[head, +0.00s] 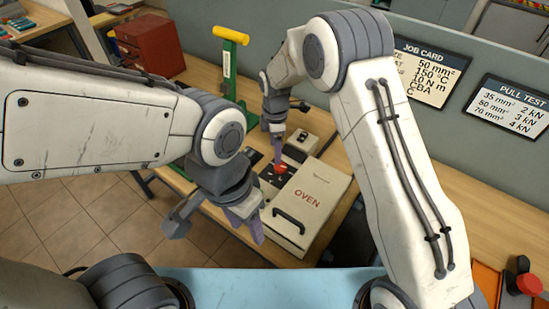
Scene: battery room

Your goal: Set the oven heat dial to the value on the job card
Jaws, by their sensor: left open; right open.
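The oven (318,190) is a cream box marked OVEN with a black handle, on the wooden bench at centre. Its dark control panel (262,183) has a red part (281,168), possibly the heat dial; its setting is too small to read. My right gripper (278,153) is open, pointing down just above the red part; I cannot tell whether they touch. My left gripper (249,226) is open and empty, lower, in front of the oven's left side. The job card (430,74) on the partition reads 50 mm² and 150 °C; my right arm hides its left part.
A small beige box (301,141) stands behind the oven. A green press-like stand (229,65) and red drawer cabinet (150,46) are farther back. A pull test card (512,106) hangs at right. A red button (529,284) is at lower right.

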